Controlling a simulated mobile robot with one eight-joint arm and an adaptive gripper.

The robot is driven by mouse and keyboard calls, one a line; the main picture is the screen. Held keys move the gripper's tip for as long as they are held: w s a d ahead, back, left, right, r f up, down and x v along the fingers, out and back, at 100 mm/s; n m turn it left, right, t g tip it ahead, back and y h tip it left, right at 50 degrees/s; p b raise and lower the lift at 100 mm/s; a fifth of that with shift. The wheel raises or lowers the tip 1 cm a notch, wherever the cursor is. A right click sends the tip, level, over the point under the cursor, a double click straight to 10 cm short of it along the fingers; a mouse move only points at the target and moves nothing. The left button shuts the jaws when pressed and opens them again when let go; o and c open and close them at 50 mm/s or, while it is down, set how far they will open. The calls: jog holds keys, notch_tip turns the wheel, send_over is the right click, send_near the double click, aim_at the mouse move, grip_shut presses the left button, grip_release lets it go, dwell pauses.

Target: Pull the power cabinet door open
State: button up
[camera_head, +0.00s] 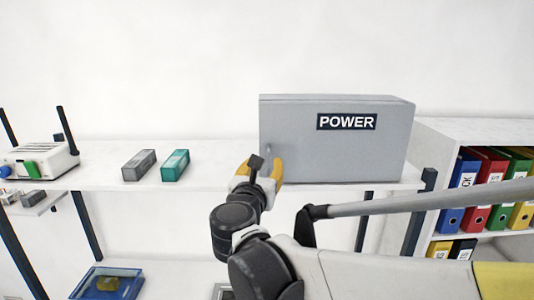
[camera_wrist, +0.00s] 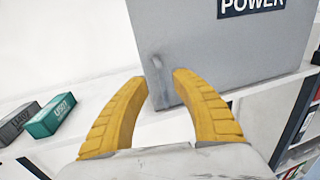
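The grey power cabinet (camera_head: 340,150), with a "POWER" label on its front, stands on a white shelf. Its door looks shut. A small grey handle (camera_wrist: 157,65) sits near the left edge of the door; in the head view it shows just above my gripper. My gripper (camera_head: 260,172) has yellow fingers and is in front of the cabinet's lower left part. In the wrist view my gripper (camera_wrist: 160,75) has its fingertips apart with nothing between them, and the handle appears just beyond the gap. The fingers do not appear to hold the handle.
A grey block (camera_head: 138,165) and a teal block (camera_head: 175,165) lie on the white shelf (camera_head: 220,178) left of the cabinet. A white device with antennas (camera_head: 42,160) stands at far left. Coloured binders (camera_head: 485,190) fill a shelf at right. A blue tray (camera_head: 108,284) is lower left.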

aim_at(269, 157)
jog(key=w, duration=0.2)
jog(key=w+d, duration=0.1)
jog(key=w, duration=0.1)
jog(key=shift+w+p, duration=0.3)
jog(key=shift+w, duration=0.1)
jog(key=shift+c, duration=0.4)
grip_shut()
jog(key=shift+s, duration=0.1)
